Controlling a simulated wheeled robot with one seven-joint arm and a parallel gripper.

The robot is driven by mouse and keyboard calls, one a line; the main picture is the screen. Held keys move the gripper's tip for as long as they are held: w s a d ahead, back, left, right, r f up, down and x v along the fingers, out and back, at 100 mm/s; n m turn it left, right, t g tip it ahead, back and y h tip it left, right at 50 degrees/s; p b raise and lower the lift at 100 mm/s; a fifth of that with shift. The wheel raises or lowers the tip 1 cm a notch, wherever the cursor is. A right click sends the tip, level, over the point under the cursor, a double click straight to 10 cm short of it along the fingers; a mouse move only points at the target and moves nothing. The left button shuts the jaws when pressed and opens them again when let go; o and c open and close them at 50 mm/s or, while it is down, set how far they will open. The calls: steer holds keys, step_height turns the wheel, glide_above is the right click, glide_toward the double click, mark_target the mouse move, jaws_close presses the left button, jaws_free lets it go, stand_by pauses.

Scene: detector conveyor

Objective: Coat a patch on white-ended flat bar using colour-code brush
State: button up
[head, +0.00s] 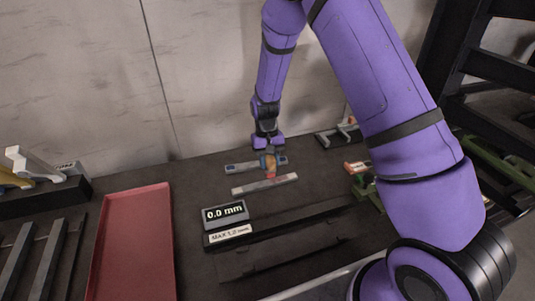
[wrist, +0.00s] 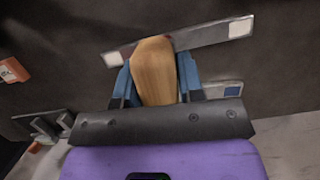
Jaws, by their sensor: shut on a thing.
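My gripper (head: 268,156) is shut on a brush with a wooden handle (wrist: 154,62); the handle stands between its blue fingers (wrist: 157,80) in the wrist view. The brush (head: 271,169) points down, with a reddish end at the middle of the white-ended flat bar (head: 250,187). That bar lies on the dark table and also shows in the wrist view (wrist: 208,36), with pale ends. A small dark red area shows beside the handle on the bar; I cannot tell whether it is bristles or coating. Whether the bristles touch the bar is unclear.
A blue-ended flat bar (head: 240,167) lies just behind. In front stand a display (head: 225,212) reading 0.0 mm and a label (head: 230,234) reading MAX 1.2 mm, near dark rails. A red tray (head: 135,240) lies left. A holder (head: 45,197) with a white-handled tool stands far left.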

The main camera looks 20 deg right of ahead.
steer(key=shift+r, duration=1.75)
steer(key=shift+f, duration=0.15)
